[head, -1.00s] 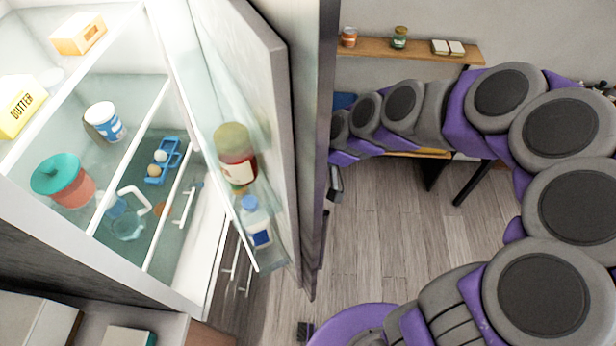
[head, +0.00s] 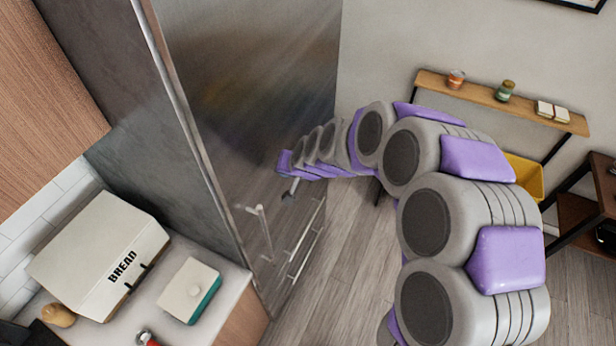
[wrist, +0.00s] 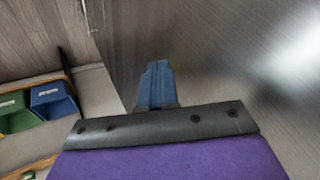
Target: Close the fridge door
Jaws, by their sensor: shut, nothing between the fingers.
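The fridge door (head: 255,95) is a tall brushed-steel panel in the head view. It looks shut against the fridge body, and the inside of the fridge is hidden. A vertical handle (head: 263,230) shows low on the front. My gripper (head: 290,192) is at the door's surface, near its right part; I cannot tell whether it touches. In the wrist view, the blue fingers of my gripper (wrist: 156,84) are shut and empty in front of the steel door (wrist: 230,60).
A counter at the lower left holds a bread box (head: 105,250) and a lidded container (head: 190,290). A wall shelf (head: 480,95) stands at the back right, with a yellow bin (head: 523,178) below it. Wooden floor (head: 345,250) between fridge and arm is clear.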

